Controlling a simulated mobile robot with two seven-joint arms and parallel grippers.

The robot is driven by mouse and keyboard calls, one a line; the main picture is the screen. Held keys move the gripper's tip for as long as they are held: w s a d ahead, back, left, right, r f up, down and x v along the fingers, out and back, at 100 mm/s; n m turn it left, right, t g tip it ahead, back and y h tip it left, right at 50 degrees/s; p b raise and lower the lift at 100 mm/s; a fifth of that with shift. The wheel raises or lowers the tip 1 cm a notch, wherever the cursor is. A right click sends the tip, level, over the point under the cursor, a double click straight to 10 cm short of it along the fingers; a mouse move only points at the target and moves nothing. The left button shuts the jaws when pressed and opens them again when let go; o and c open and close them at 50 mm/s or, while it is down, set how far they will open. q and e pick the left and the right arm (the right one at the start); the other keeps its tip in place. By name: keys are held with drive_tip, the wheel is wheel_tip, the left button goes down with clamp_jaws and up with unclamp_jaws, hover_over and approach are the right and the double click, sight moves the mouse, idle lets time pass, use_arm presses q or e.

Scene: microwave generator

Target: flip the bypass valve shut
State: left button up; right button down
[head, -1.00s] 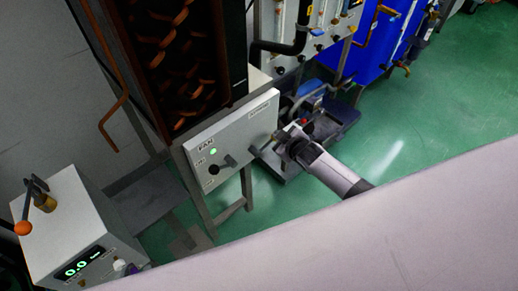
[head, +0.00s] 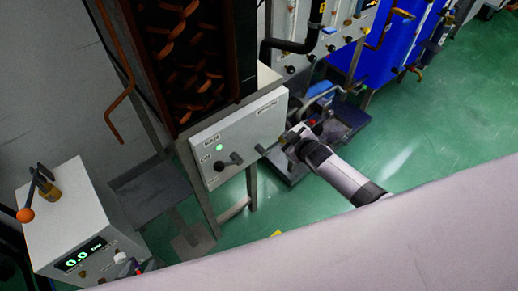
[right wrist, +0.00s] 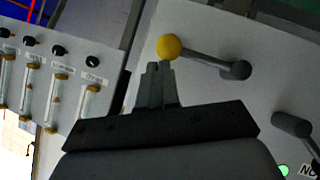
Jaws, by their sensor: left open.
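A lever with a yellow ball end (right wrist: 169,47) and a grey pivot sits on the light grey panel (right wrist: 215,85) in the right wrist view. The same panel shows in the head view (head: 229,140). My right gripper (right wrist: 156,68) has its fingers together, with the tips just below the yellow ball. Whether they touch it I cannot tell. In the head view my right gripper (head: 290,139) is at the panel's right end and partly hides the lever. I cannot read which label marks the bypass valve. My left gripper is not visible.
A dark second lever (right wrist: 292,125) is on the same panel, near a green light (head: 219,147). Flowmeters (right wrist: 62,92) stand beside the panel. A grey box (head: 70,210) with an orange-ball lever is at lower left. A blue cabinet (head: 385,45) stands behind; green floor lies open right.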

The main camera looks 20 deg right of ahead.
drive_tip(key=shift+d, duration=0.2)
drive_tip(key=s+d+r+p, duration=0.2)
drive_tip(key=s+r+p, duration=0.5)
drive_tip(key=s+r, duration=0.1)
drive_tip(key=shift+s+r, duration=0.3)
drive_tip(key=shift+r, duration=0.55)
drive_tip(key=s+a+m, duration=0.2)
drive_tip(key=s+a, duration=0.2)
drive_tip(key=s, duration=0.6)
drive_tip(key=s+a+m+g+y, duration=0.1)
drive_tip(key=s+a+m, duration=0.2)
drive_tip(key=s, duration=0.7)
drive_tip(key=shift+s+a+r, duration=0.15)
drive_tip(key=shift+s+a, duration=0.25)
drive_tip(key=shift+a, duration=0.4)
